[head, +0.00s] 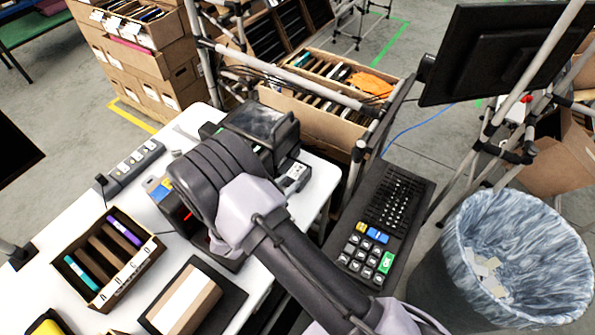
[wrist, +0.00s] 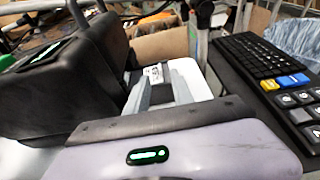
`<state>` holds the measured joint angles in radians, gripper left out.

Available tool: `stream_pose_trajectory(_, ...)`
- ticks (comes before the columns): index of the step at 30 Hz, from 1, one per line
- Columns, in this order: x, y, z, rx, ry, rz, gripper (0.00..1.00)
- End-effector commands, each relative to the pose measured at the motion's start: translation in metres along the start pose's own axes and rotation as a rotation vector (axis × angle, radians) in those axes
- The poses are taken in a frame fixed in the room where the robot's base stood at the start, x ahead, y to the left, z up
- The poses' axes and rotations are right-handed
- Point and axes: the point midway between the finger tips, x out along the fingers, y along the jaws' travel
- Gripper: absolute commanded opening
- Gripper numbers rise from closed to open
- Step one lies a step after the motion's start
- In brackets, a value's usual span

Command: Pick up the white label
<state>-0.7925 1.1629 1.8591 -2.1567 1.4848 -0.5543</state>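The white label (head: 296,171) with dark print sticks out at the front right of the black label printer (head: 262,125) in the head view. In the wrist view the label (wrist: 153,73) shows small, just beyond and between the fingertips of my gripper (wrist: 160,78). The two grey fingers stand apart with a gap between them, and nothing is held. I cannot tell how far the tips are from the label. The printer (wrist: 70,75) fills the left of the wrist view.
A keyboard and keypad (head: 375,225) stand right of the white table (head: 70,215). A carton of files (head: 310,105) lies behind the printer. A small open box (head: 125,275) and a flat parcel (head: 187,300) lie front left. A lined bin (head: 515,215) stands right.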

Motion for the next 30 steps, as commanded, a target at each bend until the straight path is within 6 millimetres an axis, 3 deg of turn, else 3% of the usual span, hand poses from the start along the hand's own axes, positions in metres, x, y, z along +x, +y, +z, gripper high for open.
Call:
stream_pose_trajectory(11, 0.059, 0.0, 0.0, 0.0, 0.0, -0.001, 0.29)
stream_pose_trajectory(18, 0.061, 0.0, 0.001, 0.0, 0.001, 0.0, 0.27)
stream_pose_trajectory(22, 0.06, 0.0, 0.001, 0.0, 0.001, 0.0, 0.01)
stream_pose_trajectory(30, 0.06, 0.0, 0.001, 0.001, 0.001, 0.0, 0.0)
